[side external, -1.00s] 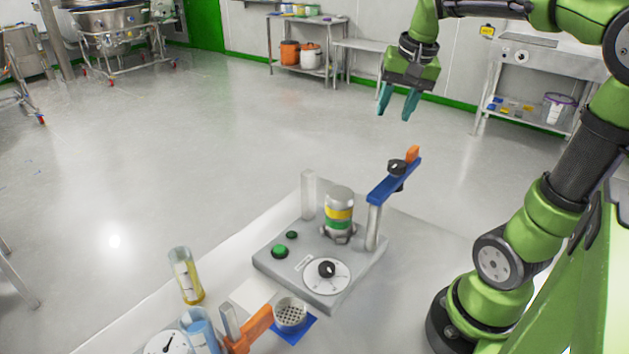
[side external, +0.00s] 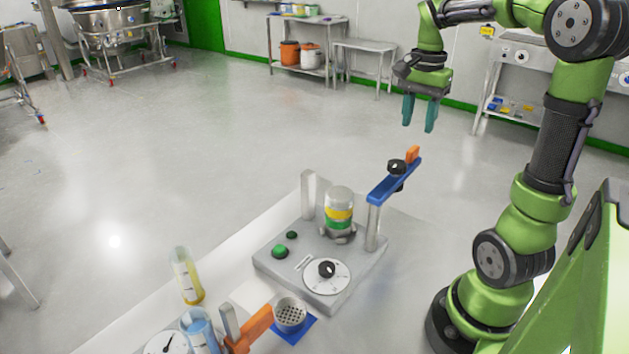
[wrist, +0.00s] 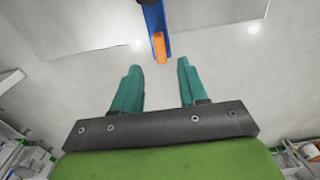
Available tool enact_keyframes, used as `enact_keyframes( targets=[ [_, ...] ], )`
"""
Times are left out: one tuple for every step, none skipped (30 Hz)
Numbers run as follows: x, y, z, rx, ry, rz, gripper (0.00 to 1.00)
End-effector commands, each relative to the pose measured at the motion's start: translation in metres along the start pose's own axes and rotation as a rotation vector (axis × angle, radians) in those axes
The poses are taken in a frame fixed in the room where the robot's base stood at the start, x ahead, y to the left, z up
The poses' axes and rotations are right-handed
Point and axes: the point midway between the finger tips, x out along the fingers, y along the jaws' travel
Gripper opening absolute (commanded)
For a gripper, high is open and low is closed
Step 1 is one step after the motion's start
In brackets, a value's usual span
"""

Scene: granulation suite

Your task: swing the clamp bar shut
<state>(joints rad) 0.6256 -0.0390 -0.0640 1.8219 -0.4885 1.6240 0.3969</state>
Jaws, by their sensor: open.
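The blue clamp bar (side external: 388,188) sits on top of the right metal post (side external: 373,226) of a grey machine base. It points up and away from the sample jar (side external: 339,212), not across it. Its far end has an orange tip (side external: 413,154), and a black knob (side external: 397,167) is on the bar. In the wrist view the bar (wrist: 154,16) and its orange tip (wrist: 159,47) show ahead of the fingers. My gripper (side external: 420,128) is open and empty, with teal fingers pointing down, above the orange tip and apart from it. The fingers also show in the wrist view (wrist: 158,80).
A second, shorter metal post (side external: 308,195) stands left of the jar. The machine base (side external: 300,262) carries a dial (side external: 327,276) and a green button (side external: 279,251). Cylinders (side external: 187,275), an orange-handled item (side external: 250,328) and a perforated cup (side external: 290,314) are at the front left.

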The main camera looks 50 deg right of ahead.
Motion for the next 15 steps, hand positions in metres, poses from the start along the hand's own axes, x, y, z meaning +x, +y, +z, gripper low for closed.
enact_keyframes(
  targets=[
    [0.013,0.001,0.0,0.001,-0.003,0.005,0.43],
    [0.019,0.001,0.0,0.001,-0.003,0.004,0.43],
    [0.027,0.001,0.0,0.001,-0.004,0.004,0.43],
    [0.033,0.001,0.0,0.001,-0.003,0.004,0.43],
    [0.038,0.001,0.0,0.001,-0.004,0.004,0.43],
    [0.044,0.001,0.001,0.001,-0.003,0.002,0.43],
    [0.049,0.001,0.001,0.0,-0.003,0.003,0.43],
    [0.053,0.0,0.0,0.001,-0.002,0.003,0.43],
    [0.058,0.0,0.0,0.0,-0.003,0.002,0.43],
    [0.061,0.0,0.0,0.0,-0.003,0.002,0.43],
    [0.064,0.0,0.0,-0.001,-0.002,0.001,0.43],
    [0.067,0.0,0.0,0.0,-0.001,0.001,0.43],
    [0.068,0.0,0.0,-0.001,0.0,0.0,0.43],
    [0.07,0.0,0.0,0.0,0.0,0.0,0.43],
    [0.071,0.0,0.0,0.001,-0.001,0.0,0.43]
  ],
)
